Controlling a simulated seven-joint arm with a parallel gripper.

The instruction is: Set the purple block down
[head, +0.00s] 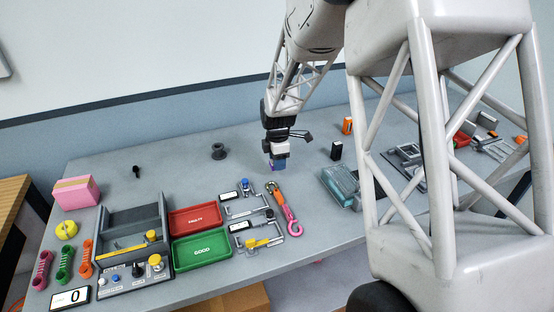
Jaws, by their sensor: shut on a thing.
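My gripper (279,156) points down over the back middle of the grey table (180,165). It is shut on a small block (277,165) that looks blue-purple, and I take this as the purple block. Only a little of the block shows below the fingers. I cannot tell whether its underside touches the table.
In front are a red tray (195,219), a green tray (202,250) and a pink-and-orange strap (283,208). A dark spool (218,151) stands left, a black block (336,151) and an orange block (347,126) right. The table left of my gripper is mostly clear.

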